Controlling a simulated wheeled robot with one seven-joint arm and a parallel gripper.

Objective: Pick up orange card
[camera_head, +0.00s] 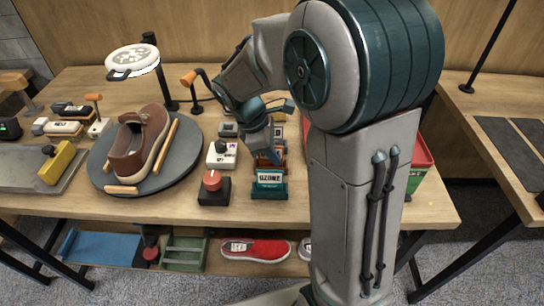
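A rack of cards stands on the wooden table, left of my arm's column in the picture. Its front card is teal with a white label reading "OZONE" (269,178). Just behind it shows a small orange part, probably the orange card (263,161), mostly hidden by my gripper and the other cards. My gripper (274,155) points down at the rack, right over or among the cards. Its fingertips are small and partly hidden, so I cannot tell whether they are open, shut or touching a card.
A brown shoe (138,145) sits on a round grey turntable (187,160) at the left. A red-knobbed box (213,188) and a white device (222,154) stand left of the rack. A red-and-green crate (419,165) is behind my column. A red sneaker (256,249) lies on the lower shelf.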

